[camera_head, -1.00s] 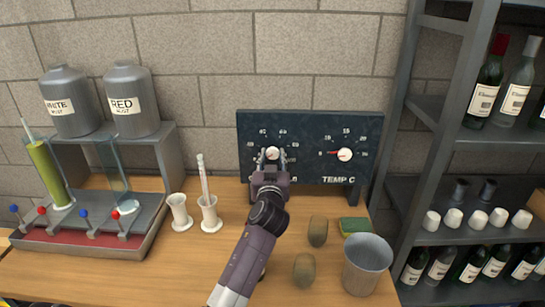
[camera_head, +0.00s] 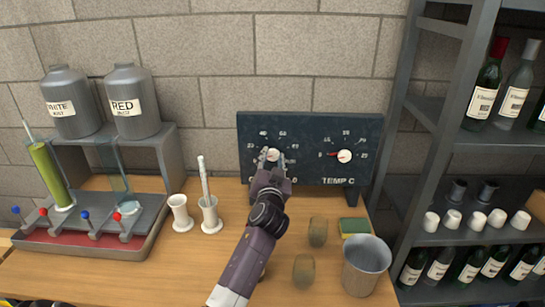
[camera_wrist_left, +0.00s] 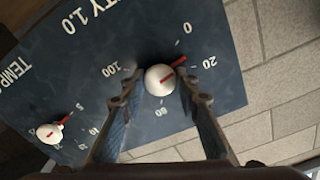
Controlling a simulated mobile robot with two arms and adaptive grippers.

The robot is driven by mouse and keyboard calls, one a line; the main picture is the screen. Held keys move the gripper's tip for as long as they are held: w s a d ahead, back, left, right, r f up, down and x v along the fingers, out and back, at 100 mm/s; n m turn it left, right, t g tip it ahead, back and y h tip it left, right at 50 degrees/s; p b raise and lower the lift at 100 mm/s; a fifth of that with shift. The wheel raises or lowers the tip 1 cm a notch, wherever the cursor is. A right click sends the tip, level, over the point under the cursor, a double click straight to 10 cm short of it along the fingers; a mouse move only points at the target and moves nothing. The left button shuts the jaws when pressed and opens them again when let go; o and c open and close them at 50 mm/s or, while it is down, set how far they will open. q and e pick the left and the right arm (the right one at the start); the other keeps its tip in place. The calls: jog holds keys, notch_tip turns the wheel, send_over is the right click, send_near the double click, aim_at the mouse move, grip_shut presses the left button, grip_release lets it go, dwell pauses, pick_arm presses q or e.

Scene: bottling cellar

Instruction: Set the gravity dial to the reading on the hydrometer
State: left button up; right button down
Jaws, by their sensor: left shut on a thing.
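The gravity dial (camera_head: 273,155) is a white knob with a red pointer on the left half of a dark panel (camera_head: 310,124). My left gripper (camera_head: 271,160) is shut on this knob. In the left wrist view the fingers (camera_wrist_left: 160,90) flank the knob (camera_wrist_left: 158,81), and its red pointer lies between the 0 and 20 marks. A tall cylinder of green liquid (camera_head: 49,176) stands at the left with a thin hydrometer-like stem (camera_head: 28,131) sticking out. A pale rod (camera_head: 203,178) stands in a white cup (camera_head: 210,216). Neither shows a legible reading. My right gripper is out of view.
The TEMP C dial (camera_head: 345,156) is right of the gravity dial. An empty white cup (camera_head: 180,213), two brown stoppers (camera_head: 318,231), a green sponge (camera_head: 354,227) and a grey bucket (camera_head: 365,267) stand on the wooden table. A bottle shelf (camera_head: 455,145) rises at the right.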

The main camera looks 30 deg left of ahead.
aim_at(273, 121)
pick_arm(q)
jog(key=m+p, duration=0.1)
jog(key=m, duration=0.3)
jog(key=shift+m, duration=0.4)
dwell(0.4)
jog(key=o, duration=1.2)
jog(key=shift+c, duration=0.2)
notch_tip(273, 121, up, 10)
jog(key=shift+s+f, duration=0.1)
jog(key=shift+r, duration=0.25)
